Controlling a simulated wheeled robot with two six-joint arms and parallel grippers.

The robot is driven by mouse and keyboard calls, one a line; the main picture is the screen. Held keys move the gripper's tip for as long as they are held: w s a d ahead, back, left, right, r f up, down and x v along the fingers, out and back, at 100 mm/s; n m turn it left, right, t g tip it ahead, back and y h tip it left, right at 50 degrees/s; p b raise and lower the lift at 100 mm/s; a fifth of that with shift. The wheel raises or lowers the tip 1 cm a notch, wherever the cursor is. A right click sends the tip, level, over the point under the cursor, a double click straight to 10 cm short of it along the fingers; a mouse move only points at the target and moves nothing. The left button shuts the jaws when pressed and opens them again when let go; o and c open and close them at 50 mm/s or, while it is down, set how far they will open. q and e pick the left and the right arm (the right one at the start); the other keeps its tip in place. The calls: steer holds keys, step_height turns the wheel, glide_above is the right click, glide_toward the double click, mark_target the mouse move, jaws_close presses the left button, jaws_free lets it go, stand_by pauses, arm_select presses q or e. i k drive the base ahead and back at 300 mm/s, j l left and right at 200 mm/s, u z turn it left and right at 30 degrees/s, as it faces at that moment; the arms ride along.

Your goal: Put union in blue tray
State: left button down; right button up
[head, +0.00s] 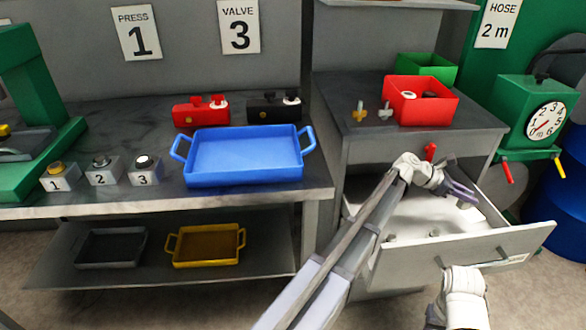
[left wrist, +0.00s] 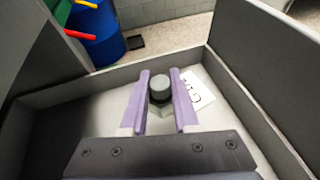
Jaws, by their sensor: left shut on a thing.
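The blue tray (head: 245,184) sits empty on the left bench top. My left gripper (head: 462,192) is inside the open drawer (head: 440,252) of the right cabinet. In the left wrist view its purple fingers (left wrist: 159,72) are shut on a small grey fitting (left wrist: 160,88), which looks like the union. The fitting has a dark round top and a paler body below. In the head view my gripper hides it. Part of my right arm shows at the bottom right, but its gripper does not show.
A white label (left wrist: 198,90) lies in the drawer. A red bin (head: 420,110) and small valves (head: 361,112) stand on the cabinet top. Numbered blocks (head: 102,172) stand left of the tray. A yellow tray (head: 206,246) is on the lower shelf.

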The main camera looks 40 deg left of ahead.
mark_target(232, 160)
steer(key=l+u, duration=0.35)
steer(key=k+l+u, duration=0.3)
steer(key=l, duration=0.15)
steer(key=l+u, duration=0.35)
steer(key=k+l, duration=0.05)
